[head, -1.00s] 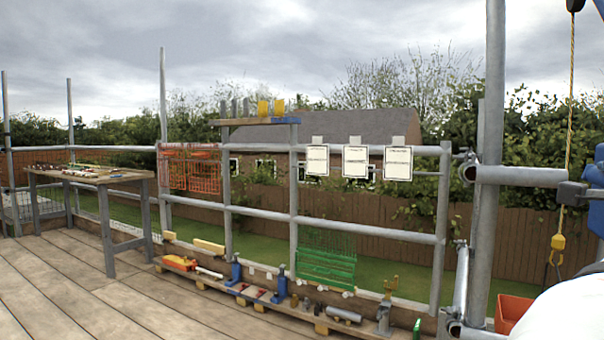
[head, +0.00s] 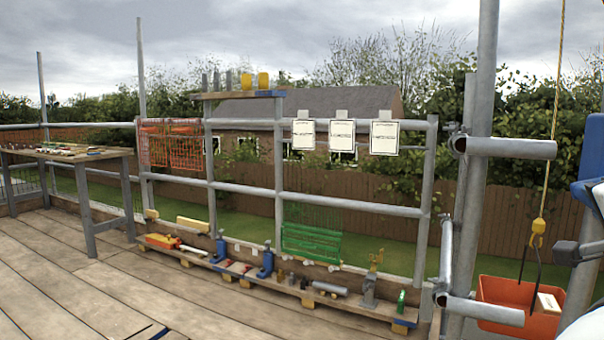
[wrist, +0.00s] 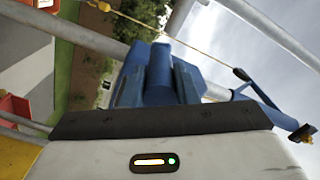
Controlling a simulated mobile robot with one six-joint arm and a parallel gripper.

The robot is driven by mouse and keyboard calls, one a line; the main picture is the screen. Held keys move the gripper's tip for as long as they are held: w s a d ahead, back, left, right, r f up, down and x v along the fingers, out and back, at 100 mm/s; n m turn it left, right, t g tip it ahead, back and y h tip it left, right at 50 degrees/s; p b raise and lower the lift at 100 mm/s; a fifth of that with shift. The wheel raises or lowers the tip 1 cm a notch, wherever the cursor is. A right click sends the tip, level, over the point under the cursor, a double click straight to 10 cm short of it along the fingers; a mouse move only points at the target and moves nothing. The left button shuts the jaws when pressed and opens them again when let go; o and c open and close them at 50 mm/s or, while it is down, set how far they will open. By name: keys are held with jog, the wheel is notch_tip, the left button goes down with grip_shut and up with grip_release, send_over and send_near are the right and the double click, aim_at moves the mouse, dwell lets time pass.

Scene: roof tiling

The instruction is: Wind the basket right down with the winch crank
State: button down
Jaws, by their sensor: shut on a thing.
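The orange basket (head: 490,288) hangs at the lower right of the head view, under a yellow hook block (head: 538,232) on a yellow rope (head: 557,110). A pale block (head: 548,303) shows in it. The blue winch parts (head: 590,160) stand at the right edge, with a dark grey piece (head: 567,252) below. In the wrist view my gripper (wrist: 160,72) is shut on a blue cylindrical grip, which I take for the crank handle (wrist: 173,85). The far end of the crank is hidden.
Scaffold posts (head: 480,110) and a stub tube (head: 510,148) stand between the deck and the basket. A low plank (head: 235,272) with tools and clamps runs along the guardrail. A workbench (head: 60,153) stands far left. The boards at lower left are mostly clear.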

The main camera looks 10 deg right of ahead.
jog(key=shift+s+d, duration=0.15)
jog(key=shift+d, duration=0.05)
jog(key=c, duration=1.3)
grip_release()
jog(key=shift+s+d, duration=0.1)
jog(key=shift+s, duration=0.05)
jog(key=shift+c, duration=0.2)
jog(key=shift+o, duration=1.1)
jog(key=p+v, duration=0.1)
jog(key=v, duration=0.6)
jog(key=shift+s+a+p, duration=0.2)
jog(key=shift+a+p, duration=0.15)
jog(key=shift+p, duration=0.05)
